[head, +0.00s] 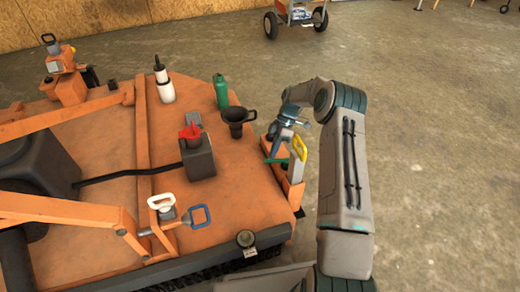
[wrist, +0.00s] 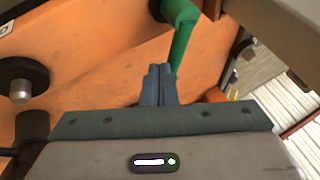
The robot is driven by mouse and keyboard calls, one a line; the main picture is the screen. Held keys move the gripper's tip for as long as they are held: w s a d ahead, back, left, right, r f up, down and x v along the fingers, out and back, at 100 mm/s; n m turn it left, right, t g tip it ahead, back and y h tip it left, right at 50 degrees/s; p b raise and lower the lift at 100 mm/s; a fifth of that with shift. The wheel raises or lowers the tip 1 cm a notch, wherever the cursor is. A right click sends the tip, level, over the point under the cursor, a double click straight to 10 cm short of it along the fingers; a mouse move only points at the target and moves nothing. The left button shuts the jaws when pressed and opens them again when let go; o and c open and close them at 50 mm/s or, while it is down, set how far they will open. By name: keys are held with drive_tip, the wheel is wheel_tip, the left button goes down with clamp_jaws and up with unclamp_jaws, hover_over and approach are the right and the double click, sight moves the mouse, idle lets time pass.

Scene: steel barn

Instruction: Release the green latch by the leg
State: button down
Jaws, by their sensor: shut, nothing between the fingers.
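The green latch (head: 277,160) is a short green bar beside an upright orange post at the right edge of the orange machine. In the wrist view the latch (wrist: 183,30) is a rounded green lever coming down from the top, tapering toward my fingertips. My gripper (head: 274,146) is right above the latch in the head view. In the wrist view my gripper (wrist: 158,68) is shut and empty, its two blue-grey fingers together. The fingertips lie just left of the lever's lower end; I cannot tell whether they touch it. The latch's pivot is partly cut off at the top.
A yellow handle (head: 299,147) stands on the orange post (head: 294,180). The concrete floor right of my arm is clear.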

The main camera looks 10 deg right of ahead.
drive_tip(key=shift+s+a+n+g+h, duration=0.25)
drive_tip(key=shift+s+n+g+h, duration=0.15)
drive_tip(key=shift+n, duration=0.5)
drive_tip(key=shift+s+a+n+g+h, duration=0.25)
drive_tip(key=shift+s+n+h, duration=0.25)
drive_tip(key=shift+n, duration=0.4)
drive_tip(key=shift+w, duration=0.1)
drive_tip(key=w+a+f+p+v, duration=0.1)
drive_tip(key=w+p+v, duration=0.1)
drive_tip(key=v, duration=1)
drive_tip(key=shift+w, duration=0.3)
drive_tip(key=shift+r, duration=0.2)
